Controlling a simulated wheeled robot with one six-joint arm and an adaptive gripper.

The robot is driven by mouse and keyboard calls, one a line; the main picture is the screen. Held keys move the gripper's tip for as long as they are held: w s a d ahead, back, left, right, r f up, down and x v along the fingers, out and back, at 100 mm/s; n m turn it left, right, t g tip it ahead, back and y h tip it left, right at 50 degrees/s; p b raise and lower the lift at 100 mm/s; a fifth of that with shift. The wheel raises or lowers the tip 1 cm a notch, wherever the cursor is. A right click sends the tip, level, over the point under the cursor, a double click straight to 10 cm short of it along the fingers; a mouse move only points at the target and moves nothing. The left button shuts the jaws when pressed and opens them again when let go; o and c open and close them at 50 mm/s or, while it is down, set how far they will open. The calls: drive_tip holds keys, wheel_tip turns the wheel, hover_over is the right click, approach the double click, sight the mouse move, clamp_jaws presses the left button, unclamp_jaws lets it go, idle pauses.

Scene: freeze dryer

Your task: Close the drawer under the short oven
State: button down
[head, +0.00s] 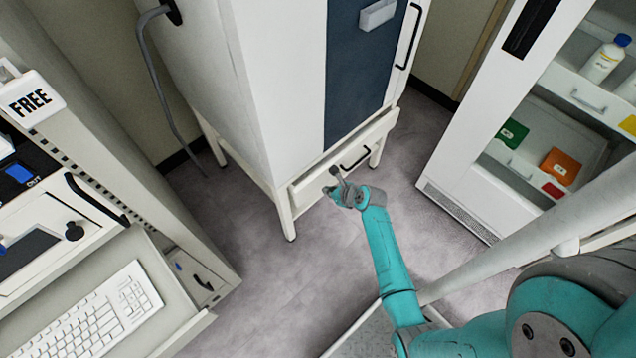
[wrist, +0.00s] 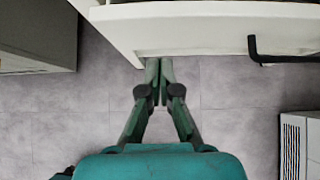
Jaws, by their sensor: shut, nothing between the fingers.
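The short oven (head: 275,80) is a white cabinet with a dark blue front panel, standing on a white leg frame. The white drawer (head: 312,187) lies directly under it, with a black bar handle (head: 357,158). How far the drawer stands out from the frame is hard to tell. My gripper (head: 334,172) is shut and empty at the drawer front, left of the handle. In the wrist view, the closed fingertips (wrist: 158,63) are at the lower edge of the drawer front (wrist: 200,30), touching or very close. The handle (wrist: 280,52) shows to their right.
A white cabinet with open shelves (head: 480,180) holding bottles and coloured boxes stands at the right. A bench with a keyboard (head: 95,315) and a machine with a FREE sign (head: 30,98) is at the left. Grey floor (head: 270,285) is clear between them.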

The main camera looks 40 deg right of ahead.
sight(312, 178)
drive_tip(key=shift+w+f, duration=0.25)
drive_tip(key=shift+w, duration=1)
drive_tip(key=shift+w+f, duration=0.25)
drive_tip(key=shift+w, duration=1)
drive_tip(key=shift+w+a, duration=0.1)
drive_tip(key=shift+w, duration=1.2)
